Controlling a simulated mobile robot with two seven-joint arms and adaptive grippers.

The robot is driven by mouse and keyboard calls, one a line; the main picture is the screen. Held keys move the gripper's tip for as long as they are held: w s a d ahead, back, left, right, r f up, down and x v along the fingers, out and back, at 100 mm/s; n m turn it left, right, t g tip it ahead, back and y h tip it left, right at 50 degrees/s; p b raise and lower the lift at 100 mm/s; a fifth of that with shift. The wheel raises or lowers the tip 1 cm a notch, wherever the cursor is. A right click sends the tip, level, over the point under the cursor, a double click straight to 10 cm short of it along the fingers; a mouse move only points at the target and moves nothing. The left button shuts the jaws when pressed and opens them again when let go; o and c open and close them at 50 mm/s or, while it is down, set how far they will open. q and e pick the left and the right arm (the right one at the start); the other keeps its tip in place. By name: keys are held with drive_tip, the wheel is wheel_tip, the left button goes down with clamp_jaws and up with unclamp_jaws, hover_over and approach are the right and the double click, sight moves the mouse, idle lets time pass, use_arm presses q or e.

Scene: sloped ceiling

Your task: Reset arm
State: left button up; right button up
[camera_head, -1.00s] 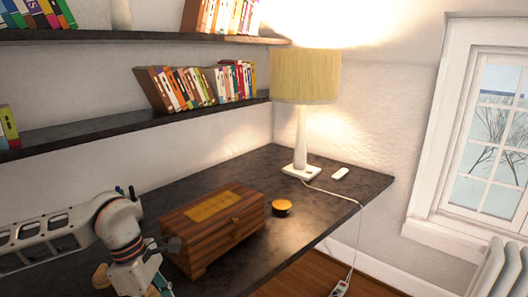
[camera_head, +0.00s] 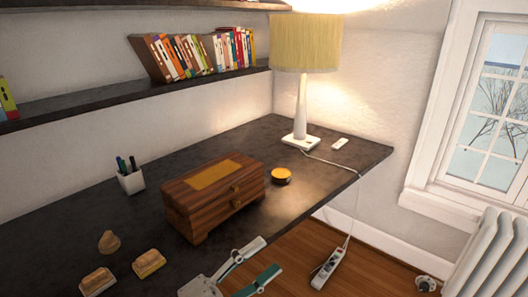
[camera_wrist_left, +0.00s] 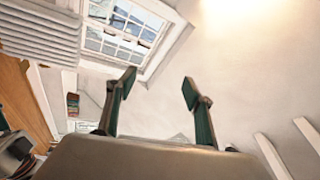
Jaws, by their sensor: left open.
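My left gripper (camera_head: 270,255) is at the bottom middle of the head view, in front of the desk's front edge. Its two teal-padded fingers are spread apart with nothing between them. In the left wrist view the gripper (camera_wrist_left: 153,82) is open and empty too, with wall and window beyond its fingers. My right gripper does not show in either view.
The dark desk (camera_head: 330,165) holds a wooden box (camera_head: 213,197), a small yellow-topped round item (camera_head: 281,176), a lamp (camera_head: 301,105), a pen cup (camera_head: 131,181) and several small tan items (camera_head: 149,263).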

use_arm(q)
drive_tip(key=s+a+f+n+t+y, duration=0.1)
drive_tip(key=s+a+f+n+y, duration=0.1)
drive_tip(key=a+f+n+y, duration=0.65)
drive_tip(key=s+a+f+n+t+y, duration=0.1)
drive_tip(key=a+f+n+y, duration=0.45)
drive_tip(key=f+n, duration=0.65)
drive_tip(key=s+a+f+n+g, duration=0.1)
drive_tip(key=s+a+f, duration=0.1)
drive_tip(key=s+f, duration=0.2)
drive_tip(key=s+a+f+g+y, duration=0.1)
drive_tip(key=s+a+f+g, duration=0.1)
drive_tip(key=s+f, duration=0.3)
wheel_tip(320, 180, down, 3)
drive_tip(key=shift+a+r+n, duration=0.15)
drive_tip(key=shift+a+n, duration=0.2)
drive_tip(key=shift+a, duration=0.45)
